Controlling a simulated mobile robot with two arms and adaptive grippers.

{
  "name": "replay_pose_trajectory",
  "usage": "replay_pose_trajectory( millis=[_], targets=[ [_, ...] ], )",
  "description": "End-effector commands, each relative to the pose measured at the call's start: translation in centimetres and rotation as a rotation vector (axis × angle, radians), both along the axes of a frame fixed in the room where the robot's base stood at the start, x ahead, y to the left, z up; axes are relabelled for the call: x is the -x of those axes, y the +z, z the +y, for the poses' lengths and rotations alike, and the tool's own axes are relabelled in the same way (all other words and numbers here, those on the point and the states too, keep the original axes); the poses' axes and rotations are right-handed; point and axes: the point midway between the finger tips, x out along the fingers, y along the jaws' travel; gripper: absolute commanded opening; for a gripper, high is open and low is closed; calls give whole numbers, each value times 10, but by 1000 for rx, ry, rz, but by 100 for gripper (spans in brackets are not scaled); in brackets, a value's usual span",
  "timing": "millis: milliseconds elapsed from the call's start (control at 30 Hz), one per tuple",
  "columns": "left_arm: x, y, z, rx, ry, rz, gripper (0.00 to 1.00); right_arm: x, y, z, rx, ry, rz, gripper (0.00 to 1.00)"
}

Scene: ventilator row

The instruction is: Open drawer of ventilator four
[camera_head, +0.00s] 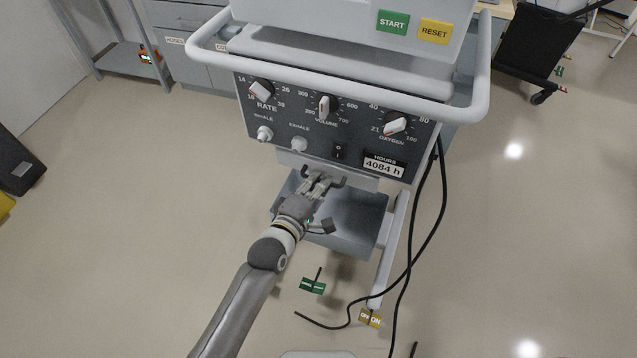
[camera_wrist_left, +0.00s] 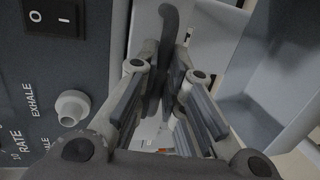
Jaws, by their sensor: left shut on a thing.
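The ventilator (camera_head: 285,125) stands in front of me, its dark front panel facing me with knobs and a 4084 h hours display. I cannot tell how far the drawer front stands out. My right gripper is in neither view.
A grey lower box (camera_head: 350,225) sits under the panel. Black cables (camera_head: 440,200) hang at the right side.

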Motion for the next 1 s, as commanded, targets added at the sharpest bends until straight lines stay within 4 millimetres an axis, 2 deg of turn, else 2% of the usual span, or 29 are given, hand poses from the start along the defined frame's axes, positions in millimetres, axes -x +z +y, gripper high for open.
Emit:
replay_pose_trajectory(
  millis=[267,367,500,700,833,1000],
  targets=[
    [4,0,1,-1,0,2,0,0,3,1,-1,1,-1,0],
    [16,2,6,-1,0,4,0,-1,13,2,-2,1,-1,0],
    [47,3,18,-3,-1,9,0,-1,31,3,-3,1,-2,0],
    [88,1,34,-3,-1,7,0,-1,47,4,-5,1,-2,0],
    [103,0,40,-3,0,4,0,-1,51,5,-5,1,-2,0],
    [107,-1,42,-2,1,3,0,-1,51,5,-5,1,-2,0]
  ],
)
